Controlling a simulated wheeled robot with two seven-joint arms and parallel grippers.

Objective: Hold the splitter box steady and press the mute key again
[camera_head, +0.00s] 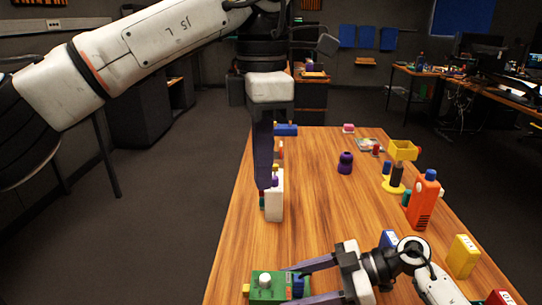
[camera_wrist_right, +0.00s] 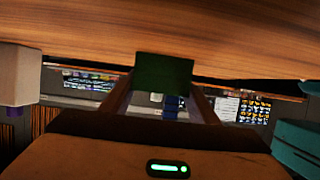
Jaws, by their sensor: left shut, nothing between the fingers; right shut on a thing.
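A green box (camera_head: 258,294), which I take to be the splitter box, lies at the near edge of the table with a pale round knob on top, a blue part at its right end and a yellow bit at its left. My right gripper (camera_head: 298,286) is shut on it from the right; the green body also shows between the fingers in the right wrist view (camera_wrist_right: 164,78). My left gripper (camera_head: 264,187) is shut and empty, pointing down by the upright white block (camera_head: 275,205) with small coloured parts. I cannot tell whether it touches. I cannot make out the mute key.
A purple object (camera_head: 345,163) stands farther back. The table's middle is clear.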

